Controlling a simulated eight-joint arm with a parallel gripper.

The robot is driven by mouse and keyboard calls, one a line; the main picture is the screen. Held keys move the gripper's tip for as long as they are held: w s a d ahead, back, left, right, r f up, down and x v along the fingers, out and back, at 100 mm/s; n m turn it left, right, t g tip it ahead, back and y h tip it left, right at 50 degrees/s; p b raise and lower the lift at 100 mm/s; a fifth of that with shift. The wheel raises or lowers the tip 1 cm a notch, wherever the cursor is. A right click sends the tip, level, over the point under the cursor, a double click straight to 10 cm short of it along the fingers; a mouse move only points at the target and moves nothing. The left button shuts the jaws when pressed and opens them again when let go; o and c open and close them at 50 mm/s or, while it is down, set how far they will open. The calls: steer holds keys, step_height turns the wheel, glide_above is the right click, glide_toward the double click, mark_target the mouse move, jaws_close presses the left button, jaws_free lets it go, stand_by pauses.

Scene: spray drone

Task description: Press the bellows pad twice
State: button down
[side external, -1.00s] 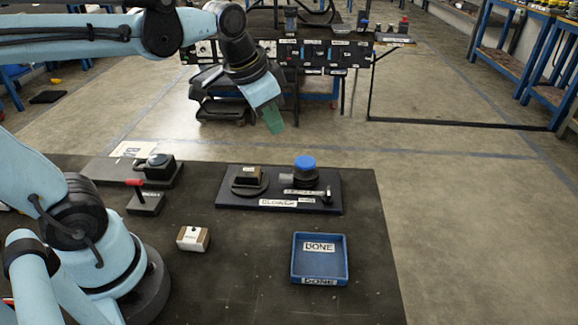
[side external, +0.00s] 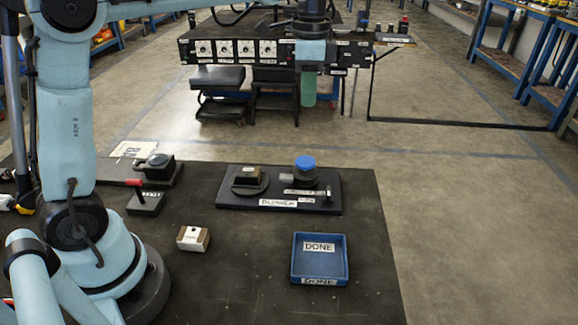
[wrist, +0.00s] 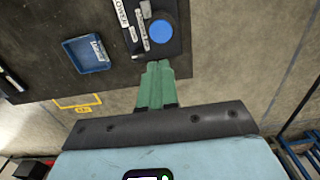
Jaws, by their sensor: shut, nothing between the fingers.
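A dark round canister with a blue top (side external: 305,162), which looks like the bellows pad, stands upright at the right of the black board labelled BLOWER (side external: 235,207). Its blue top also shows in the wrist view (wrist: 161,32), just beyond my fingertips. My gripper (side external: 308,103) points down with its green fingers shut and empty. It hangs well above the canister, apart from it. In the wrist view the fingertips (wrist: 158,64) lie close together, slightly to the near side of the blue top.
A blue DONE tray (side external: 345,270), a white-and-brown block (side external: 192,239) and a red-handled lever box (side external: 146,203) stand on the dark table.

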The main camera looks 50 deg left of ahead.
mark_target(306, 161)
steer(key=shift+f, duration=0.15)
step_height(306, 161, down, 14)
steer(key=shift+r, duration=0.15)
stand_by(0.6)
steer(key=shift+f, duration=1.05)
step_height(306, 161, up, 14)
steer(key=shift+r, duration=0.2)
stand_by(1.0)
steer(key=shift+r, duration=0.85)
